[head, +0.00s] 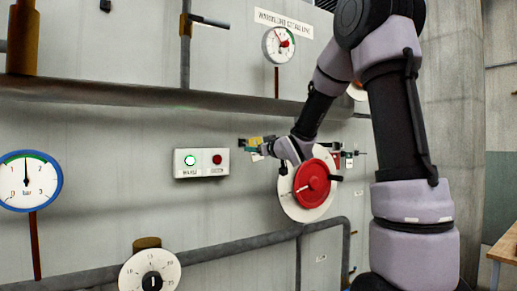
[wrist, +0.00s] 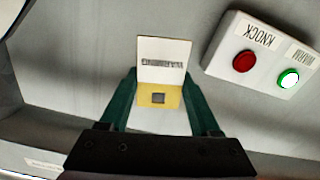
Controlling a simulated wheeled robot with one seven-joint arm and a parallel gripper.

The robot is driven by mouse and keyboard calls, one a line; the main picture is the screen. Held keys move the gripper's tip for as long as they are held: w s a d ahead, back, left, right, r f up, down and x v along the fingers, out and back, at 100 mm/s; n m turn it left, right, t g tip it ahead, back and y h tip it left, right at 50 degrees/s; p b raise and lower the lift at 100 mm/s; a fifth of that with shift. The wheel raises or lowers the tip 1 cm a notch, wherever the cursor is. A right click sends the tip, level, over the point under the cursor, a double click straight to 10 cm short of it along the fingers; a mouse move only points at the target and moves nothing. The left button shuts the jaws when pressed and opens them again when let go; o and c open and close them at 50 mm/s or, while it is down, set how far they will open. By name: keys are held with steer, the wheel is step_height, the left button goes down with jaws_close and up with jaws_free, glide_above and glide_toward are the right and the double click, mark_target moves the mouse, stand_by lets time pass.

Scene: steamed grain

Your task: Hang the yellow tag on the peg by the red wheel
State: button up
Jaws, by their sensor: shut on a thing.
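The yellow tag (wrist: 171,99) is between my gripper's green fingers in the wrist view; it has a pale panel with dark lettering and a yellow part with a dark square. My gripper (wrist: 161,82) is shut on it. In the head view the tag (head: 256,141) is a small yellow patch at my gripper (head: 252,145), to the right of and above the button box. The red wheel (head: 310,184) sits on a white disc, below and right of my gripper. Right of the wheel, a thin peg-like rod (head: 359,153) shows with small red and white pieces near it; details are too small to tell.
A white button box (head: 201,173) with a green and a red button is on the wall left of the gripper; it also shows in the wrist view (wrist: 263,55). A thick pipe (head: 150,96) runs above. Gauges (head: 28,181) and a dial (head: 150,271) are at left.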

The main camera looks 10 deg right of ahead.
steer(key=shift+f+x, duration=0.2)
steer(key=shift+x, duration=2.75)
steer(key=o, duration=1.5)
steer(key=shift+c, duration=0.2)
steer(key=s+d+m+g+h, duration=0.15)
steer(key=s+d, duration=0.25)
steer(key=s, duration=0.4)
steer(key=s+d+m+h, duration=0.3)
steer(key=s+d, duration=0.1)
steer(key=s, duration=0.4)
steer(key=s+a+f+m+g, duration=0.1)
steer(key=s+f+m+g, duration=0.1)
steer(key=s, duration=1.1)
steer(key=s+a+f+m+g+y, duration=0.1)
steer(key=s+f+m+g, duration=0.2)
steer(key=s, duration=1)
step_height(320, 180, down, 2)
steer(key=g, duration=0.3)
steer(key=shift+f+m+g, duration=0.15)
steer(key=shift+m+g, duration=0.2)
